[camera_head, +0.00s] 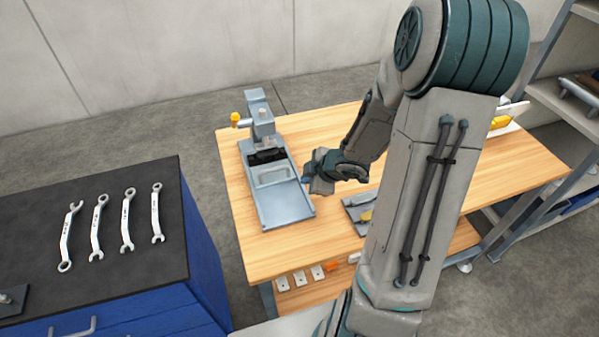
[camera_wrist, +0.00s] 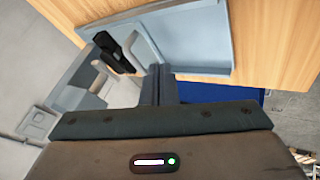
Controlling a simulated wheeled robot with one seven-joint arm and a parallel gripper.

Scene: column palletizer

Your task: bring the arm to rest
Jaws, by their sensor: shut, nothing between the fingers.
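My gripper (camera_head: 307,178) hangs above the wooden workbench (camera_head: 330,130), beside the right edge of a grey-blue press-like device with a tray base (camera_head: 283,208). In the wrist view, my gripper (camera_wrist: 159,72) shows its two dark fingers together with nothing between them. The tray base (camera_wrist: 192,35) and a black part (camera_wrist: 113,52) of the device lie beyond the fingers there. My arm bends high over the right half of the bench and hides part of it.
Several wrenches (camera_head: 126,220) lie on the dark top of a blue cabinet (camera_head: 150,318) at left. A grey plate with yellow-handled items (camera_head: 365,216) is partly behind my arm. A metal shelf (camera_head: 565,105) stands at right.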

